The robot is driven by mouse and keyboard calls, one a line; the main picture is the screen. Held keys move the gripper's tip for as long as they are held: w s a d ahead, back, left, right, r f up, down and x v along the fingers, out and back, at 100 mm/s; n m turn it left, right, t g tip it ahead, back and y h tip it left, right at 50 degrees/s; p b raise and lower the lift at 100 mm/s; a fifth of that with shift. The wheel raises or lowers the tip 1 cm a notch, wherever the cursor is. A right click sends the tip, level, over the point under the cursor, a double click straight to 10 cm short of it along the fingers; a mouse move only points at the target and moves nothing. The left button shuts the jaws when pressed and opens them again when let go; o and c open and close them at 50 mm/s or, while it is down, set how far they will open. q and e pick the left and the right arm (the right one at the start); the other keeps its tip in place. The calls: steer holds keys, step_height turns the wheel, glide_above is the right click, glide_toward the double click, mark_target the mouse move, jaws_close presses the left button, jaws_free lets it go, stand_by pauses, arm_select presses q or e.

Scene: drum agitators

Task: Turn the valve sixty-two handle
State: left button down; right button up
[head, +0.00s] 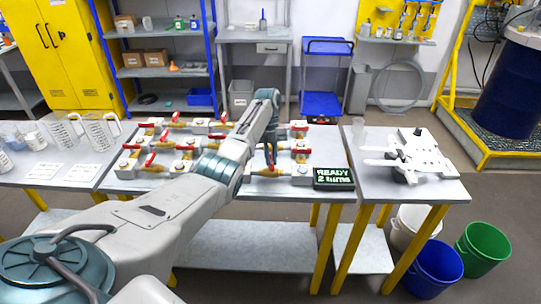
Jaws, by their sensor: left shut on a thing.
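Several small valves with red handles and brass-coloured bodies stand in rows on the middle table, such as one at the left (129,165) and one at the back right (299,128). Their number labels are too small to read, so I cannot tell which is valve sixty-two. My left arm reaches across the table from the lower left. My left gripper (270,160) points down at the front right valve (267,170) and is shut on its handle, which is mostly hidden by the fingers. My right gripper is not in view.
A dark display (333,178) with green text, apparently "READY", stands at the table's front right. The right table holds a white device (408,155). Measuring jugs (103,132) stand on the left table. Blue (434,268) and green (483,248) buckets stand on the floor at right.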

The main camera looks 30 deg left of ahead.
arm_select(q)
steer(key=shift+w+m+y, duration=0.1)
steer(key=shift+m+y, duration=0.2)
steer(key=shift+m, duration=0.7)
steer(key=c, duration=1.5)
jaws_free()
steer(key=shift+o, duration=0.2)
steer(key=b+v, duration=0.2)
steer(key=v, duration=0.9)
steer(key=shift+w, duration=0.15)
steer(key=shift+d+f, duration=0.1)
steer(key=shift+d, duration=0.05)
